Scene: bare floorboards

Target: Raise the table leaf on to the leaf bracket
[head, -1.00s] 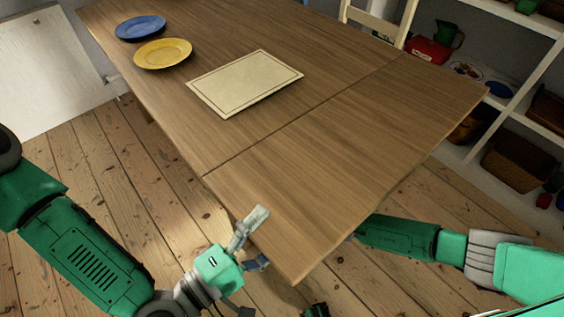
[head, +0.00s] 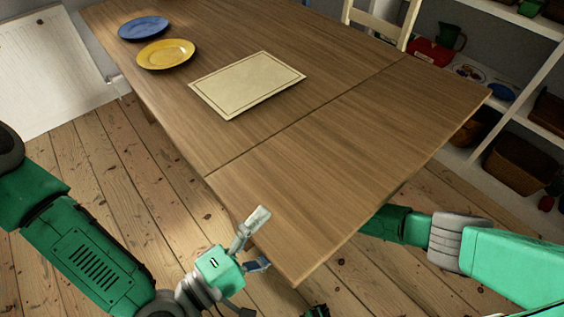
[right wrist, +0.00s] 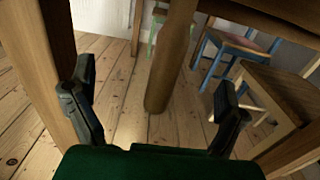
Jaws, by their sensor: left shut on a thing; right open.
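The table leaf (head: 345,165) is the near section of the wooden table, level with the table top (head: 250,45) along a thin straight seam. My left gripper (head: 257,242) is shut on the leaf's near left edge, one finger above and one below. In the right wrist view my right gripper (right wrist: 155,88) is open and empty under the table, facing a wooden leg (right wrist: 170,60). Another wooden post (right wrist: 45,65) stands close at left. I cannot tell which part is the leaf bracket.
A cream board (head: 247,84), a yellow plate (head: 166,54) and a blue plate (head: 143,28) rest on the table top. A stool (right wrist: 285,95) and a blue chair (right wrist: 235,50) stand beyond the leg. Shelves (head: 510,120) stand at right. Bare floorboards lie at left.

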